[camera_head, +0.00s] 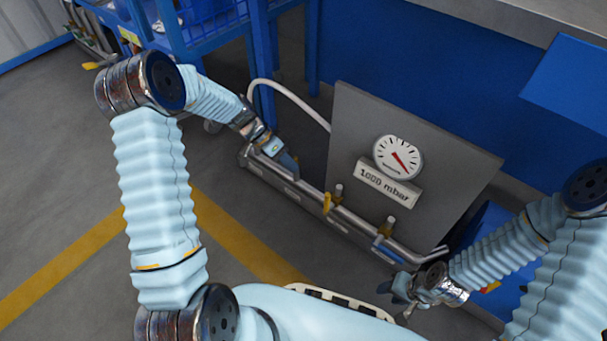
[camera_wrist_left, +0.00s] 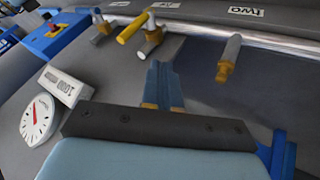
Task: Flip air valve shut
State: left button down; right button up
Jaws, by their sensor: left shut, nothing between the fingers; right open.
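A pipe (camera_head: 350,218) along a low grey rail carries brass valves. I cannot read which label says air. My left gripper (camera_head: 291,165) is shut and empty near the pipe's left part, and its fingers (camera_wrist_left: 161,80) appear apart from the handles. My right gripper (camera_head: 403,292) is open, below the pipe's right end.
A grey panel (camera_head: 355,120) behind the pipe bears a round gauge (camera_head: 398,157) and a sign (camera_head: 388,182) reading 1000 mbar. A pale hose (camera_head: 290,88) curves down behind my left gripper. A blue shelf (camera_head: 215,40) stands at the back left. The floor at left is clear.

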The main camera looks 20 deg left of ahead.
aim_at(329, 202)
pick_arm(q)
jog(key=s+d+f+b, duration=0.1)
jog(key=d+f, duration=0.6)
jog(key=d, duration=0.1)
jog(key=shift+s+d, duration=0.25)
jog(key=shift+d, duration=0.15)
